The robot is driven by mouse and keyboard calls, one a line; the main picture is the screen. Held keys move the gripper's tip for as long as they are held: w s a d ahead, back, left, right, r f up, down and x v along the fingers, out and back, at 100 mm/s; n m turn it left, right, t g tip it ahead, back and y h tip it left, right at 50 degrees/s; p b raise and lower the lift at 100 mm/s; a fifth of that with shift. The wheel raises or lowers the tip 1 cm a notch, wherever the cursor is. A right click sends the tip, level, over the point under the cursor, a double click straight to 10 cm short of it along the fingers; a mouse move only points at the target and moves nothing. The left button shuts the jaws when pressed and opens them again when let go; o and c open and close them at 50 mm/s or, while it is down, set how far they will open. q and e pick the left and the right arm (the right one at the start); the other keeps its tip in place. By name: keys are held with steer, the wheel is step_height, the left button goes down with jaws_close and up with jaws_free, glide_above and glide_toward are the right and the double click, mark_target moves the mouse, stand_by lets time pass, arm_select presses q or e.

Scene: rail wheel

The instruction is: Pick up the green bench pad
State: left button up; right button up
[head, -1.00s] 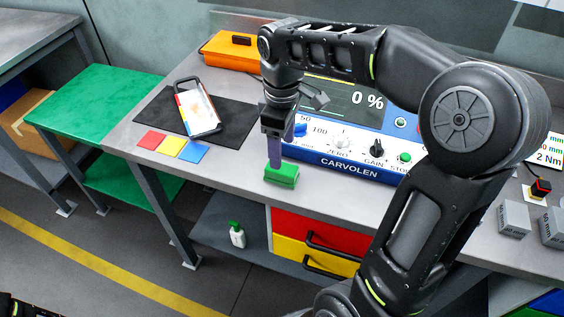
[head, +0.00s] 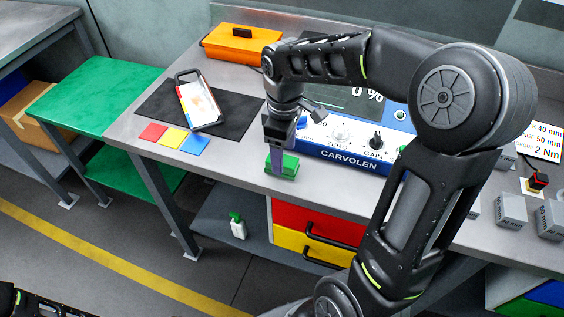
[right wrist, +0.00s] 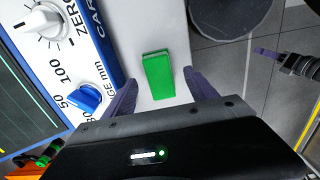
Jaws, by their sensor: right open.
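The green bench pad (head: 284,165) is a small green block on the grey workbench, near its front edge, just in front of the blue CARVOLEN instrument. My right gripper (head: 279,164) points down at the pad in the head view, and a finger covers part of it. In the right wrist view the pad (right wrist: 157,76) lies between and just ahead of the two purple fingers of the open right gripper (right wrist: 162,86). I see a gap on each side of the pad there. Only a piece of my left arm shows at the lower left of the head view; its gripper is out of frame.
The CARVOLEN instrument (head: 346,158) stands right behind the pad. A black mat (head: 235,112) with a tablet-like holder (head: 200,105) and coloured squares (head: 172,139) lie to the left. Grey blocks (head: 511,208) stand at the right. The bench front edge is close to the pad.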

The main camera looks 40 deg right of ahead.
step_height(320, 180, down, 3)
steer(key=shift+d+f, duration=0.1)
stand_by(0.6)
jaws_close()
stand_by(0.6)
